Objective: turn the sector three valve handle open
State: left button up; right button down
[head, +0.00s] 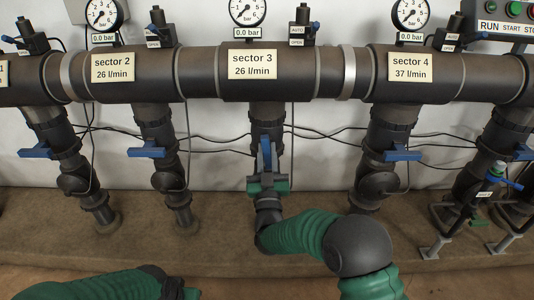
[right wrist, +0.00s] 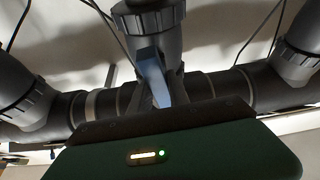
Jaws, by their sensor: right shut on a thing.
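The sector three valve handle (head: 265,152) is a blue lever below the plate "sector 3, 26 l/min" (head: 252,66). It points along its down pipe, unlike the crosswise blue handles beside it. My right gripper (head: 267,180), on a green arm from below, is shut on the handle's lower part.
The sector 2 handle (head: 147,150) and sector 4 handle (head: 402,155) lie crosswise on their down pipes. Thin black cables hang behind the pipes. A stand with a small valve (head: 496,170) is at the right. The brown ledge (head: 130,245) is clear between the pipe feet.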

jog(key=shift+a+f+m+h, duration=0.1)
jog(key=shift+f+m+h, duration=0.3)
jog(key=shift+m, duration=0.4)
jog(key=c, duration=1.5)
grip_release()
jog(key=shift+o, duration=1.1)
jog(key=shift+r, duration=0.2)
jog(key=p+v, duration=0.4)
jog(key=v, duration=1.3)
